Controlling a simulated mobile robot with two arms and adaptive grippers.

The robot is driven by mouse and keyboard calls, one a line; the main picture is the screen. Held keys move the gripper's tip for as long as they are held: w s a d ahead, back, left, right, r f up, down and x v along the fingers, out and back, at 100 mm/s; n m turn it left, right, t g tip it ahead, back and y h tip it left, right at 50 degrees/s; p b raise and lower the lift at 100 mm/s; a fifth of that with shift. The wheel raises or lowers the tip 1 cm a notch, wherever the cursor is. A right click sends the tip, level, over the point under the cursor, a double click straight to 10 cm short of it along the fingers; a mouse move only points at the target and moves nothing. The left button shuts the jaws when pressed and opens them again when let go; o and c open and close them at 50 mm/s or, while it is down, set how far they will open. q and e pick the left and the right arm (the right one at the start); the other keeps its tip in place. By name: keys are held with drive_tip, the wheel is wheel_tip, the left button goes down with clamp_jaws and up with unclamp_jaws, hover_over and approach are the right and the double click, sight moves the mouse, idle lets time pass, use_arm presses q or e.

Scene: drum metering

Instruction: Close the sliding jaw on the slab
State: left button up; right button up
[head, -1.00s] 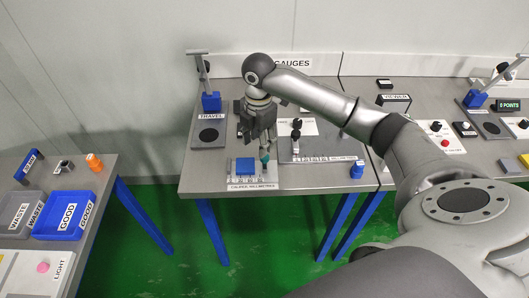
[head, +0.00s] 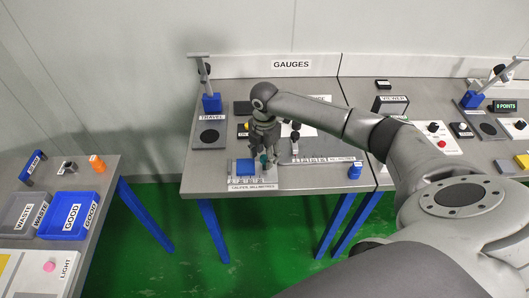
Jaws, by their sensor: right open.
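The blue slab (head: 245,167) lies on the caliper (head: 252,182), which is labelled "CALIPER, MILLIMETRES", near the front edge of the gauge table. A small teal knob (head: 264,159) stands just right of the slab, seemingly on the sliding jaw; the jaw itself is mostly hidden. My right gripper (head: 265,156) points down at the knob, open, with its fingers close about it. I cannot tell whether they touch it. My left gripper is not in view.
A ruled plate (head: 316,151) lies right of the caliper, with a blue knob-like piece (head: 355,171) beyond it. The "TRAVEL" gauge stand (head: 211,103) is at the back left. Blue "GOOD" (head: 93,229) and grey "WASTE" (head: 17,210) trays sit on the left table.

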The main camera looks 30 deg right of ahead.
drive_tip(key=shift+f, duration=0.15)
drive_tip(key=shift+c, duration=0.5)
drive_tip(key=c, duration=0.7)
drive_tip(key=shift+w+a+p, duration=0.15)
drive_tip(key=shift+w+a, duration=0.2)
drive_tip(key=shift+a, duration=0.2)
drive_tip(key=shift+w+a+p, duration=0.15)
drive_tip(key=shift+w+a, duration=0.2)
drive_tip(key=shift+a, duration=0.2)
drive_tip(key=o, duration=0.8)
drive_tip(key=shift+d, duration=0.1)
wheel_tip(320, 180, up, 12)
